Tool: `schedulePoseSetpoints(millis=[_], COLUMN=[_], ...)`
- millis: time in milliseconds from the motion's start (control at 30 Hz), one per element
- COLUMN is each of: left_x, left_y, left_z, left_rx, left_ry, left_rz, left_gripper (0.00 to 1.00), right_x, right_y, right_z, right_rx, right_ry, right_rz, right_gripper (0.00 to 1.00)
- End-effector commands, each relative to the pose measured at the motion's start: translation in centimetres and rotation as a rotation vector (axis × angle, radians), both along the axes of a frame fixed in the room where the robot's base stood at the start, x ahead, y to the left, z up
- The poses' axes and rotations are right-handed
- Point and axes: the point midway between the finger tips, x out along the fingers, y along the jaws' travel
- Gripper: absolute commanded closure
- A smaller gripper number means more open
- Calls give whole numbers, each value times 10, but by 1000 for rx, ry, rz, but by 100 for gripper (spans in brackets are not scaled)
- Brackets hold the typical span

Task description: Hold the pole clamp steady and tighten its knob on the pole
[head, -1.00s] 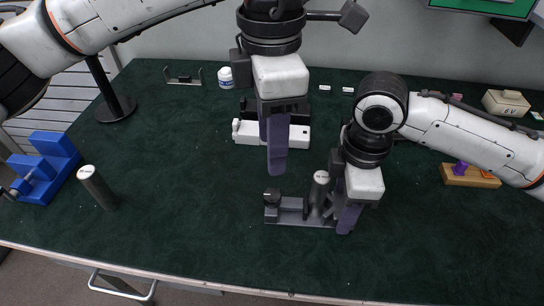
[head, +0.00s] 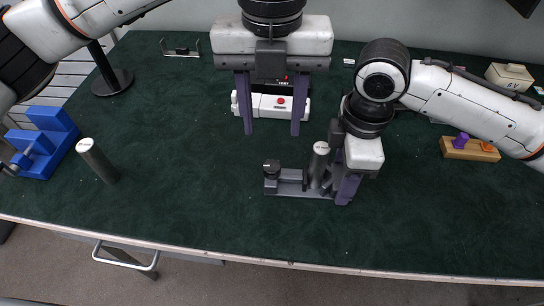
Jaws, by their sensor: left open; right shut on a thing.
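The grey pole clamp (head: 290,188) lies low on the green table, with a dark round knob (head: 271,166) at its left end. A short grey pole (head: 319,165) with a pale top stands upright at the clamp's right part. My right gripper (head: 341,190) is shut on the right end of the clamp, beside the pole; its fingers hide that end and the exact contact. My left gripper (head: 272,131) is open and empty, fingers pointing down and spread left and right. It is behind the knob in the picture, in front of a white box, touching nothing that I can make out.
The white box (head: 268,106) with a red button stands behind the clamp. Another grey cylinder (head: 98,160) and a blue fixture (head: 45,150) stand at the left. The table front is clear.

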Motion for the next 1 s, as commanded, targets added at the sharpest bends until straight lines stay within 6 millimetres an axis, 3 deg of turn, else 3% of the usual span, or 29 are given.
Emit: schedulePoseSetpoints(millis=[300, 500, 700, 967, 1000], left_x=[-1, -1, 0, 0, 0], left_y=[0, 1, 0, 0, 0], left_z=[-64, -95, -107, -108, -108], left_rx=[1, 1, 0, 0, 0], left_ry=[5, 4, 1, 1, 1], left_rz=[-3, -3, -4, -4, -4], left_gripper=[55, 55, 55, 55, 60], right_x=[0, 0, 0, 0, 0], right_y=[0, 0, 0, 0, 0], right_z=[0, 0, 0, 0, 0], right_rx=[0, 0, 0, 0, 0], right_ry=[2, 2, 2, 1, 1], right_rz=[1, 1, 1, 1, 1], right_gripper=[75, 75, 75, 75, 75])
